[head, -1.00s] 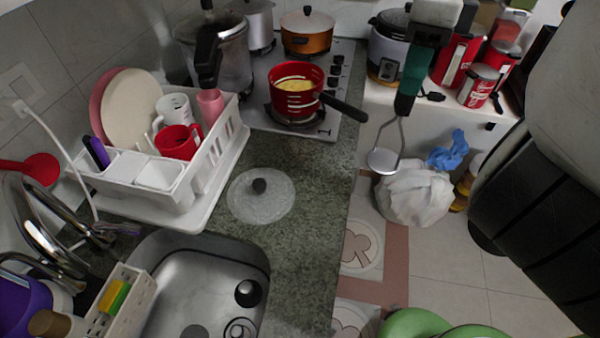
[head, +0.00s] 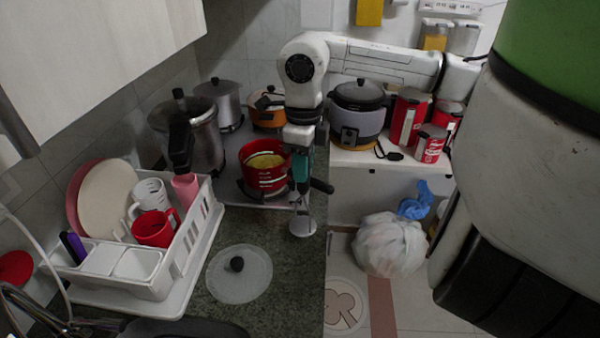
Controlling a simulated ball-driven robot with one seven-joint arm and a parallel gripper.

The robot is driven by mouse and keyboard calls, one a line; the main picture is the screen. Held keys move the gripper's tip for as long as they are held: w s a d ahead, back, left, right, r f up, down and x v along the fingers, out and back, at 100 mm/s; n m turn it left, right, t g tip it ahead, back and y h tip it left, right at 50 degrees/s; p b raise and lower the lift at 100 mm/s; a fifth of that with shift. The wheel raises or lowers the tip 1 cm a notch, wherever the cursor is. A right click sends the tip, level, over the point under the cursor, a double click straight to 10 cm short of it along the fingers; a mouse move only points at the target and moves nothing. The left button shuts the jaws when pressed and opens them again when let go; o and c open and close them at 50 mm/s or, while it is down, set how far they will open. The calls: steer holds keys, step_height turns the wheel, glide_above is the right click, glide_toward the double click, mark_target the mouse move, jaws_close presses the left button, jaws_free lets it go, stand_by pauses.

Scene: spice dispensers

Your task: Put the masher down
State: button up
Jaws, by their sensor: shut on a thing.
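The masher (head: 303,222) has a teal-green handle, a thin metal shank and a round flat metal foot. My gripper (head: 301,150) is shut on the top of its handle and holds it upright, foot down. The masher is in front of the right side of the red pot (head: 265,172), which holds yellow food, and partly covers the pot's dark handle. The foot shows over the counter's right edge area, near the stove's front. I cannot tell whether the foot touches the surface.
A glass lid (head: 240,280) lies on the green-grey counter (head: 290,290). A white dish rack (head: 150,285) stands left. A pressure cooker (head: 190,140) and orange pot (head: 266,112) stand behind. The rice cooker (head: 357,115) and red cans (head: 409,115) fill the right shelf. A white bag (head: 390,245) sits below.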

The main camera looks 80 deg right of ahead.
steer(key=shift+w+d+f, duration=0.1)
steer(key=shift+w+f, duration=0.2)
steer(key=shift+d+f+p, duration=0.1)
steer(key=shift+f+p, duration=0.35)
steer(key=shift+f, duration=1.45)
steer(key=o, duration=1.1)
steer(key=shift+c, duration=0.2)
steer(key=shift+r, duration=0.1)
step_height(320, 180, up, 12)
steer(key=shift+r+b, duration=0.1)
steer(key=shift+b, duration=1.05)
